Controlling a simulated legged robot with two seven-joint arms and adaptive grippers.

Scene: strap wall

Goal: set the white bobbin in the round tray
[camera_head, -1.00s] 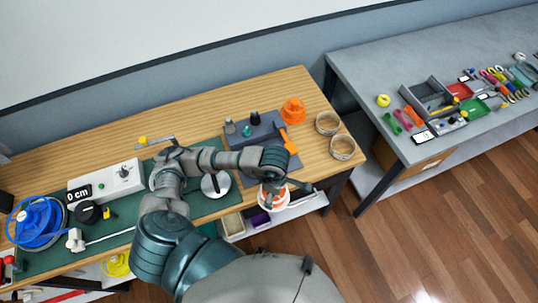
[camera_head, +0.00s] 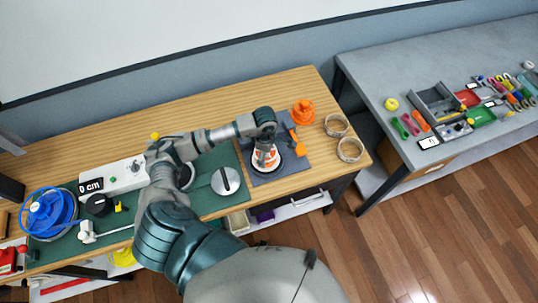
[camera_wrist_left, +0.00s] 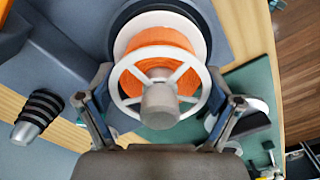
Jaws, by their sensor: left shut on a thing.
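The white bobbin (camera_head: 265,162), wound with orange strap, hangs below my left gripper (camera_head: 266,147) over the slate-grey mat. In the left wrist view the bobbin (camera_wrist_left: 158,66) shows its white spoked flange and grey hub. My left gripper (camera_wrist_left: 160,98) is shut on it, one finger at each side. A black round tray-like disc (camera_wrist_left: 123,22) shows behind the bobbin there, and its dark edge (camera_head: 286,166) shows beside the bobbin in the head view. Whether the bobbin touches it I cannot tell. My right gripper is out of view.
An orange spool (camera_head: 303,111) and two round wooden rings or dishes, one farther back (camera_head: 336,126) and one nearer (camera_head: 350,149), stand to the right. An orange-handled tool (camera_head: 297,145) lies close by. A silver disc (camera_head: 225,181) is to the left. The table's front edge is near.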

